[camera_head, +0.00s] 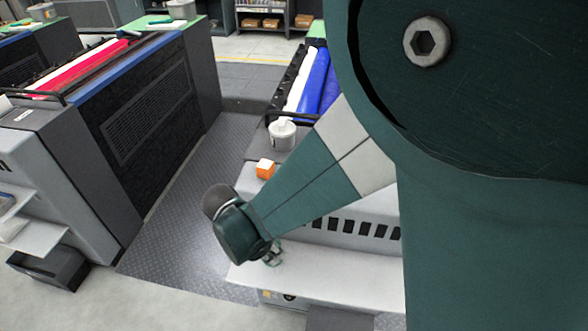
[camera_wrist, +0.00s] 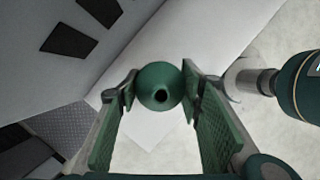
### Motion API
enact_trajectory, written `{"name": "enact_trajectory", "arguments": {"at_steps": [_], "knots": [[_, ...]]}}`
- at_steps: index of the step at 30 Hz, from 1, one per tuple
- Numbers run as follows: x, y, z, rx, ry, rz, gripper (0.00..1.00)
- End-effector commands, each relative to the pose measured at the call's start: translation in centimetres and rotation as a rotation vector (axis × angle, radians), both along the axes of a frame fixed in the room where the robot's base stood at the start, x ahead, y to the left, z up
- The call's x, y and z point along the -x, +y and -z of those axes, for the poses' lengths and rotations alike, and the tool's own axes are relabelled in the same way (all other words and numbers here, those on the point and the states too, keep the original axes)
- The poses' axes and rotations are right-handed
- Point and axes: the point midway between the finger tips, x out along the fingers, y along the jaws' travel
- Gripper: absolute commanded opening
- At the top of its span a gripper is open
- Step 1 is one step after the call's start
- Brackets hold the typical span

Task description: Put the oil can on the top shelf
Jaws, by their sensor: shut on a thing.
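The oil can (camera_wrist: 158,82) is green and round, with a dark hole at its tip facing the wrist camera. My gripper (camera_wrist: 160,92) is shut on it, one finger on each side, in the wrist view. In the head view my gripper (camera_head: 271,256) is small and partly hidden by my wrist, over the left end of a white shelf (camera_head: 335,277) on the front of the near machine. The can cannot be made out clearly there. The white shelf also shows behind the can in the wrist view (camera_wrist: 205,35). Contact between can and shelf cannot be told.
An orange box (camera_head: 265,169) and a white tub (camera_head: 282,135) stand on the near machine's top. Dark slots (camera_head: 350,228) line its face above the shelf. Another machine (camera_head: 150,105) stands left across a clear metal-plate walkway (camera_head: 185,195). My arm hides the right side.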

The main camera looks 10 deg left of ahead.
Motion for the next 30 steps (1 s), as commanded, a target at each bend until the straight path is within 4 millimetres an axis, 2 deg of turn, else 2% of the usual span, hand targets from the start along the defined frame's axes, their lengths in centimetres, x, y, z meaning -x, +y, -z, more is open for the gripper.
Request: {"name": "enact_trajectory", "arguments": {"at_steps": [5,18,30], "knots": [[0.0,0.0,0.4,0.0,0.0,0.0,0.18],[0.0,0.0,4.0,0.0,0.0,0.0,0.18],[0.0,0.0,4.2,0.0,0.0,0.0,0.18]]}}
